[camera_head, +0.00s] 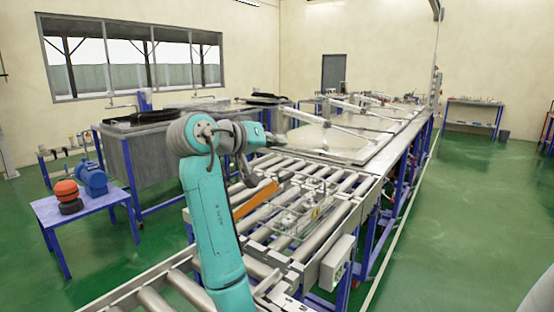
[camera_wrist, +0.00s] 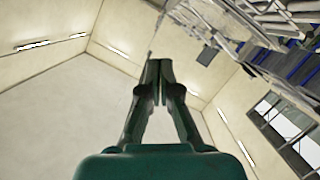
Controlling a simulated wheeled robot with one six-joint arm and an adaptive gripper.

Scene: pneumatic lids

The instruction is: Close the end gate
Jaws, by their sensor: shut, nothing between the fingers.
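An orange bar (camera_head: 256,198), which looks like the end gate, sits at an angle across the roller conveyor (camera_head: 343,212), just right of my arm. Its left end is close to my arm, and I cannot tell whether it is open or closed. My gripper shows in the wrist view (camera_wrist: 158,68) with its fingertips together and nothing between them. It points toward the bare wall and ceiling, with the gate out of that view. In the head view my forearm reaches right, above and behind the orange bar; the fingertips are hard to make out there.
A wire rack (camera_head: 300,213) stands on the rollers right of the orange bar. A grey control box (camera_head: 337,262) is on the conveyor's near right side. Grey tanks (camera_head: 150,155) stand behind my arm. A blue table (camera_head: 85,212) holds a motor.

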